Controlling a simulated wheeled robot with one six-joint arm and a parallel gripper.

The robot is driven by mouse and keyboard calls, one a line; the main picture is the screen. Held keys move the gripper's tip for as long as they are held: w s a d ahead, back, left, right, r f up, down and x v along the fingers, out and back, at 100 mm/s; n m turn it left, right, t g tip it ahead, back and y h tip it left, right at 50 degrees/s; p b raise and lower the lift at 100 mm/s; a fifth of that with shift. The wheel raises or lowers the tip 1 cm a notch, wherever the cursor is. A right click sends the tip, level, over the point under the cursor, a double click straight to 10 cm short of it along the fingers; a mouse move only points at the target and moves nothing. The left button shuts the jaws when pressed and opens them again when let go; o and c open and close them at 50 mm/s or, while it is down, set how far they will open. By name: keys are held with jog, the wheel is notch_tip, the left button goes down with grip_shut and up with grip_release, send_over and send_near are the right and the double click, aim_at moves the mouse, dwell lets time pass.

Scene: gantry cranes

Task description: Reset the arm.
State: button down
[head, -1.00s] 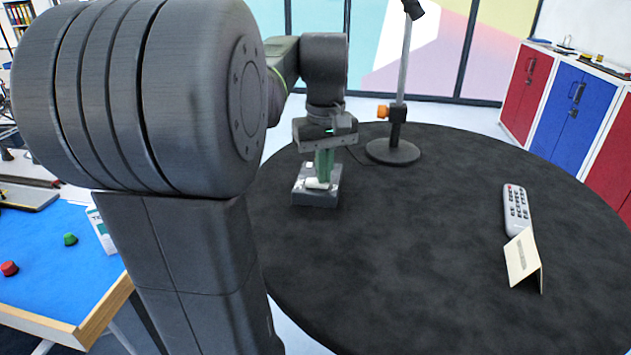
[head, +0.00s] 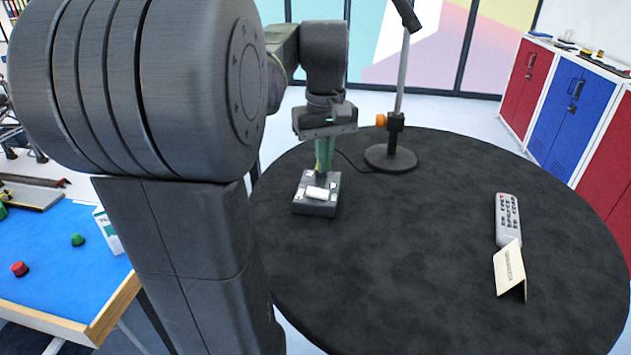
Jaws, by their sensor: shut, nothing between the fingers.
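My arm fills the left and middle of the head view, and its far end reaches over the round black table (head: 430,270). My gripper (head: 323,168) points down with its greenish fingers shut and nothing held. A small dark box (head: 316,209) with a white switch-like piece on top sits on the table directly below and in front of the fingertips. I cannot tell whether the fingertips touch it.
A stand with a round base (head: 391,158) is close to the right of my gripper. A grey remote (head: 508,219) and folded card (head: 510,268) lie at the right. A blue-topped table (head: 45,270) is at the left. The table's middle is clear.

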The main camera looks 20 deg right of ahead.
jog(key=shift+r+p, duration=0.5)
jog(key=shift+r, duration=0.3)
jog(key=shift+f, duration=0.2)
